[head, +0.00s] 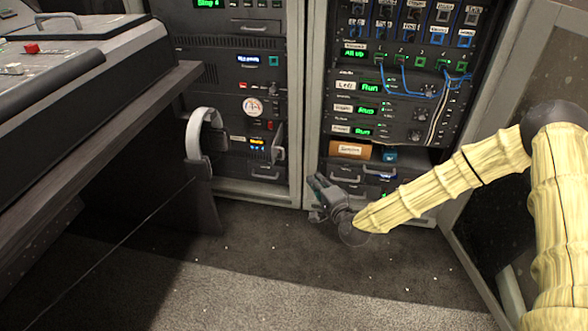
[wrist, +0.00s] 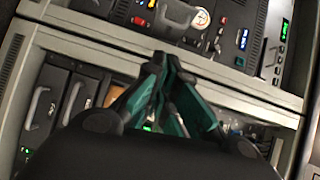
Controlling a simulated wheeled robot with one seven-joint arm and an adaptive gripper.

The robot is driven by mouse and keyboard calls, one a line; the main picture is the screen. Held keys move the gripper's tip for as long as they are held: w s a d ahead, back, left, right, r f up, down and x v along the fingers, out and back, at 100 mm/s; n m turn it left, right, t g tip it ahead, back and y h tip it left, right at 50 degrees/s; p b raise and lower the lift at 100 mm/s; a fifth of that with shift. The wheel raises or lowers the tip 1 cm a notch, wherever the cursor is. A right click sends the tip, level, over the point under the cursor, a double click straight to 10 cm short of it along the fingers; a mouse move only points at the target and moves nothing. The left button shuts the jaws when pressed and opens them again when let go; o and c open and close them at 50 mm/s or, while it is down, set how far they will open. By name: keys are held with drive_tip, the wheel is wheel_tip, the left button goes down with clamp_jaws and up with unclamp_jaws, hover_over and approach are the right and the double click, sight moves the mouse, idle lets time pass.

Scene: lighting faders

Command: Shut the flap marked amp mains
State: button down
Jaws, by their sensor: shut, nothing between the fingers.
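A small grey flap (head: 279,143) stands out from the lower right of the left rack, beside a unit with a lit blue and yellow display (head: 257,142). It appears to be swung open; I cannot read any marking on it.
The right rack (head: 313,100) holds lit units with blue cables (head: 455,82). An open rack door (head: 480,200) is at right. The carpet (head: 240,255) in front is clear.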

drive_tip(key=a+b+x, duration=0.1)
drive_tip(key=b+x, duration=0.5)
drive_tip(key=x, duration=0.7)
drive_tip(key=shift+a+r+t+b, duration=0.3)
drive_tip(key=shift+a+r, duration=0.05)
drive_tip(key=shift+r, duration=0.05)
drive_tip(key=shift+a, duration=0.15)
drive_tip(key=shift+s+a+m+h+p, duration=0.1)
drive_tip(key=shift+a+m+h+p, duration=0.25)
drive_tip(key=shift+m+h, duration=0.15)
drive_tip(key=shift+a+m+h+p, duration=0.3)
drive_tip(key=shift+a+h, duration=0.1)
drive_tip(key=shift+a, duration=0.1)
